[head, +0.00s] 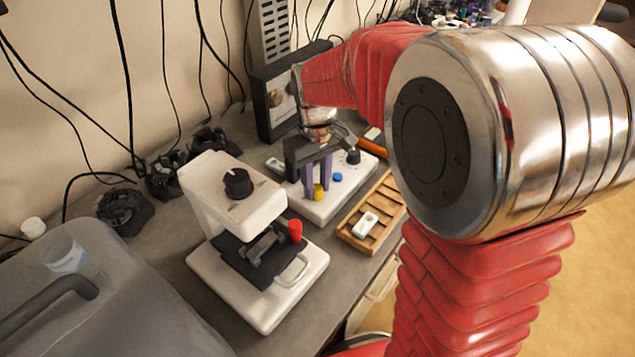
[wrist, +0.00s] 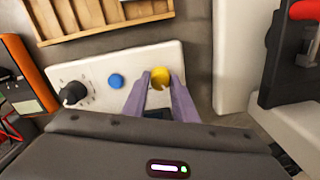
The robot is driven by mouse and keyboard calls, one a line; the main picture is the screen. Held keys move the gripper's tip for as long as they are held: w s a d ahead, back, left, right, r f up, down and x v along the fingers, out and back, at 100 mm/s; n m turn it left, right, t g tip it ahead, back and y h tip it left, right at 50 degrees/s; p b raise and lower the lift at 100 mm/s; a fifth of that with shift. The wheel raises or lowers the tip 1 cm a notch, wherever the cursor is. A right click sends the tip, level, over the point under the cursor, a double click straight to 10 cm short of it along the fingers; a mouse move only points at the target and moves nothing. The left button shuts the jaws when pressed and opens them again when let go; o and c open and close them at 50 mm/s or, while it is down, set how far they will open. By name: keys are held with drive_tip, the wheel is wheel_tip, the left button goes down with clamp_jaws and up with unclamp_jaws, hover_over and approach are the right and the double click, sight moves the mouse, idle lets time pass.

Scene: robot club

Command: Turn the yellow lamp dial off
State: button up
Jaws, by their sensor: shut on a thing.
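The yellow lamp dial (head: 319,191) stands on a white control panel (head: 329,207) beside a blue button (head: 338,177) and a black knob (head: 354,156). My gripper (head: 318,187) reaches down to the yellow dial with its purple fingers. In the wrist view the yellow dial (wrist: 160,76) sits between the two fingertips (wrist: 160,84), and the gripper is shut on it. The blue button (wrist: 116,81) and black knob (wrist: 73,93) show to its left there. The dial's pointer mark and setting cannot be made out.
A white machine (head: 220,193) with a black knob and a red-topped lever stands left of the panel. A wooden tray (head: 386,205) with a small white item lies to the right. An orange-and-black meter (head: 373,140) is behind it. A grey translucent bin (head: 100,305) fills the front left.

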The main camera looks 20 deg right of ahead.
sight(316, 187)
drive_tip(key=n, duration=0.3)
drive_tip(key=shift+w+r, duration=0.1)
drive_tip(key=shift+w, duration=0.05)
drive_tip(key=shift+n, duration=0.4)
drive_tip(key=o, duration=1)
drive_tip(key=shift+o, duration=0.2)
wheel_tip(316, 187, up, 14)
drive_tip(key=shift+f, duration=0.2)
idle(0.3)
